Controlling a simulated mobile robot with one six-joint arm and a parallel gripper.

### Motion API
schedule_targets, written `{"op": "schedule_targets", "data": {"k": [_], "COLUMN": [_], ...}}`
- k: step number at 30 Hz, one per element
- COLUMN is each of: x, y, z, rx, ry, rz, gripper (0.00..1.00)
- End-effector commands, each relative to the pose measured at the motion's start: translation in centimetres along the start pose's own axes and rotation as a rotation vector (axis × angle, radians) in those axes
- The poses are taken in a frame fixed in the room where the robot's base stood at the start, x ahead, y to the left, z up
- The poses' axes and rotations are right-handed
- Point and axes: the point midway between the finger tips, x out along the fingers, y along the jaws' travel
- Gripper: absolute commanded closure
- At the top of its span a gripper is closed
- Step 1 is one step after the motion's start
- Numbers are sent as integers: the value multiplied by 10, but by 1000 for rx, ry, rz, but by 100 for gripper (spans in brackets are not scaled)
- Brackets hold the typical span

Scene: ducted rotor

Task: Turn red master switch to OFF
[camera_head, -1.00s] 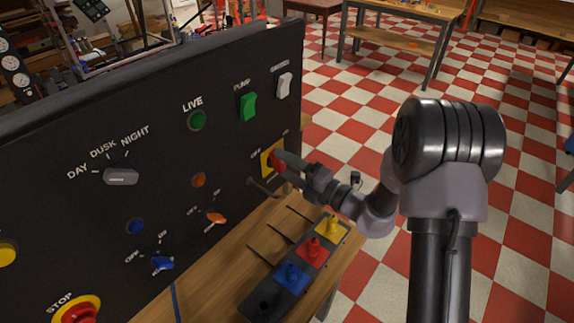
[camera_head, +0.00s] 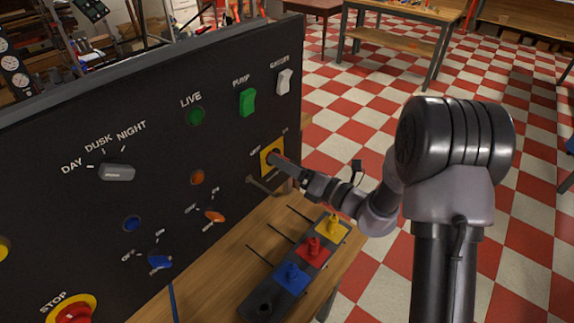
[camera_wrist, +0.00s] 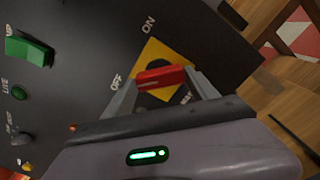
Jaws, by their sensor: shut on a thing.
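The red master switch handle (camera_wrist: 162,77) sits on a yellow plate (camera_wrist: 150,54) on the black panel. The wrist view shows ON above the plate and OFF at its left. The handle lies crosswise between the fingers of my gripper (camera_wrist: 161,81), which is shut on it. One end of the handle points toward the OFF side. In the head view my gripper (camera_head: 277,158) reaches the yellow plate (camera_head: 266,163) from the right and hides the red handle.
The panel also carries a green LIVE lamp (camera_head: 195,116), a green PUMP rocker (camera_head: 247,102), a white rocker (camera_head: 284,82), a grey DAY/DUSK/NIGHT knob (camera_head: 117,172) and a red STOP button (camera_head: 74,313). Below my gripper, a tray holds yellow, red and blue pieces (camera_head: 313,247).

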Motion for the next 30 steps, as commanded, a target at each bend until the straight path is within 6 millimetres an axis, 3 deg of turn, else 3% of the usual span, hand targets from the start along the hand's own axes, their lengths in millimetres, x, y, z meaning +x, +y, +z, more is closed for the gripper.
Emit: {"op": "schedule_targets", "data": {"k": [13,14,16,17,26,30], "x": [0,0,0,0,-1,-20], "y": [0,0,0,0,0,-1], "z": [0,0,0,0,0,2], "rx": [-11,-11,-10,-10,-8,-7], "ry": [1,1,1,1,0,-2], "rz": [-1,-1,-1,-1,-1,-4], "gripper": [73,27,13,11,11,11]}}
